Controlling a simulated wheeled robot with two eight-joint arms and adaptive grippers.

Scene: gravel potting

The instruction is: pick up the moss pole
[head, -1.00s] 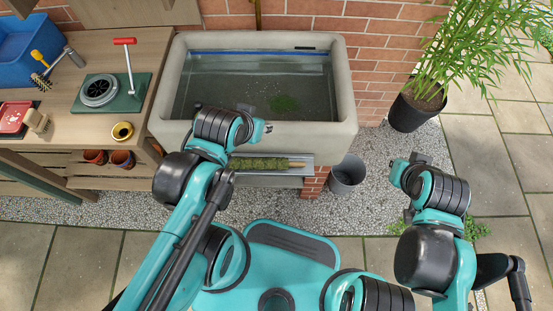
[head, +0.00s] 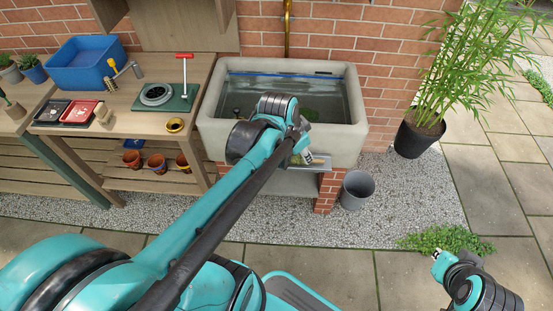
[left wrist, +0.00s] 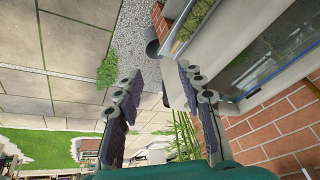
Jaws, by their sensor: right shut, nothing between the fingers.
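The moss pole (left wrist: 197,20), a green mossy rod, lies along a grey ledge on the front of the stone trough. It shows at the top of the left wrist view, beyond my left fingers. In the head view my left arm covers most or all of it. My left gripper (left wrist: 158,82) is open, with nothing between its fingers. It also shows in the head view (head: 312,157), in front of the trough near the ledge. My right gripper (head: 438,256) is shut and empty, low at the right over the paving, far from the pole.
The stone trough (head: 347,145) holds water. A grey bucket (head: 357,190) stands on gravel to the right of its brick support. A potted bamboo (head: 418,138) is further right. The wooden bench (head: 128,120) at the left carries a blue bin (head: 86,64) and tools.

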